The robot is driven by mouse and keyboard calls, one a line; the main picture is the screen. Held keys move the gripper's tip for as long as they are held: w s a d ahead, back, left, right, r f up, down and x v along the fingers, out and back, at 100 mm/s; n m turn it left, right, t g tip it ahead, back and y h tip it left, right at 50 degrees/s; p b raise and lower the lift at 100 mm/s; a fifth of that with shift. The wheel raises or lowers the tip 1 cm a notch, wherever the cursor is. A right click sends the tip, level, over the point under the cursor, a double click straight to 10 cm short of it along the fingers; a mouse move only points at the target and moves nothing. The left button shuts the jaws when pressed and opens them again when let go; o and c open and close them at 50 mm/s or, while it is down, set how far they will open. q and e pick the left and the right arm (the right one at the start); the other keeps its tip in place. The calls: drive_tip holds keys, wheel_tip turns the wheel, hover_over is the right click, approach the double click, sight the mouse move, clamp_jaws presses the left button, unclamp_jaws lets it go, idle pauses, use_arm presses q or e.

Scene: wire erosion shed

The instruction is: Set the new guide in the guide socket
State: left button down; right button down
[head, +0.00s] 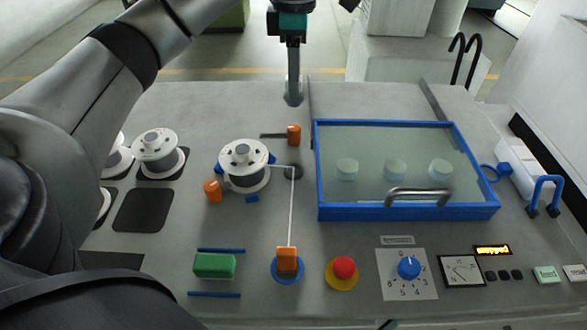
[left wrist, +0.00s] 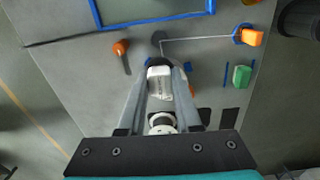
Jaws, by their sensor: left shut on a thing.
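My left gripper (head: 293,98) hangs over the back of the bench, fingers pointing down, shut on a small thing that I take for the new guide. In the left wrist view the guide (left wrist: 157,62) shows as a dark piece between the fingertips, mostly hidden. The likely guide socket is the dark round spot (head: 293,172) left of the blue-framed cover; the gripper is behind it and apart from it in the head view. A pale wire (head: 292,215) runs from the spool past this spot to an orange clamp (head: 287,259). My right gripper is out of view.
A white spool (head: 243,152) sits just left of the spot, with orange levers (head: 294,135) and (head: 213,191) nearby. The blue-framed glass cover (head: 408,212) stands close on the right. A green block (head: 214,265) and a red button (head: 344,267) are at the front.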

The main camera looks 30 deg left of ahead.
use_arm(q)
drive_tip(key=shift+f, duration=0.2)
drive_tip(key=shift+n, duration=0.3)
wheel_tip(320, 180, down, 19)
drive_tip(key=shift+f+b, duration=0.2)
drive_tip(key=shift+b, duration=0.55)
drive_tip(key=shift+f, duration=0.1)
drive_tip(key=c, duration=0.6)
unclamp_jaws()
drive_tip(key=shift+r, duration=0.3)
wheel_tip(320, 180, up, 12)
drive_tip(key=shift+f, duration=0.15)
